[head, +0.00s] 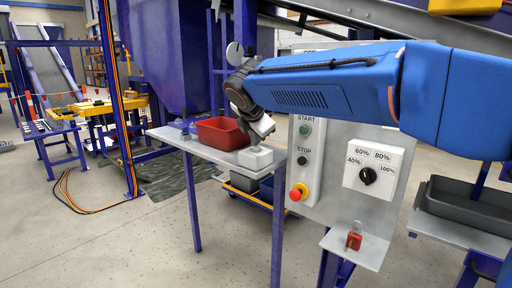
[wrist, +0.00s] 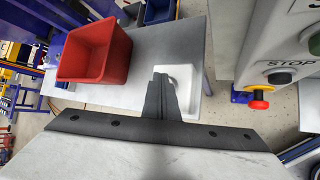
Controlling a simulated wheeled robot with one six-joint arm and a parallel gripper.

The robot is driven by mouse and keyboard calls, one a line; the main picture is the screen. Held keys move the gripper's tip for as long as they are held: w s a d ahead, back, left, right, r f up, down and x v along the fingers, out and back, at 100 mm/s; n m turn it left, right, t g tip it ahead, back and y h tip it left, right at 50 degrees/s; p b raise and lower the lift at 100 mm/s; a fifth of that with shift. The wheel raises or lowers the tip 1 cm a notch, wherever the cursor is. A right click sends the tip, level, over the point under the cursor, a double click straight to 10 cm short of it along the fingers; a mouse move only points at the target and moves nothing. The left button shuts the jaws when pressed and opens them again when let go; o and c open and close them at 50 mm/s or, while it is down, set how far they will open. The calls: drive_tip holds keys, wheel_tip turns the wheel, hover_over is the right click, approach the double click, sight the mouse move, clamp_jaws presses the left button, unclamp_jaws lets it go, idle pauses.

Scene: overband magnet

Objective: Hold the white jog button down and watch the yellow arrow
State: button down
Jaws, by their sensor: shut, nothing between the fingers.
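A small white box (head: 255,160) sits on the right end of a grey table (head: 190,142); it also shows in the wrist view (wrist: 188,76). I see no separate jog button on it; my gripper covers part of its top. My gripper (head: 260,141) is shut and empty, pointing down at the box. In the wrist view its closed fingers (wrist: 160,80) overlap the box's left part. I cannot tell whether the tips touch or press anything. I cannot make out a yellow arrow in either view.
A red bin (head: 222,133) stands on the table left of the box. Right of it is a panel with a green start button (head: 304,129), black stop button (head: 301,160), red emergency knob (head: 298,192) and percentage dial (head: 368,175). A red padlock-like piece (head: 354,241) sits on a lower shelf.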

sight(256, 150)
drive_tip(key=shift+r, duration=0.65)
drive_tip(key=shift+r, duration=2.5)
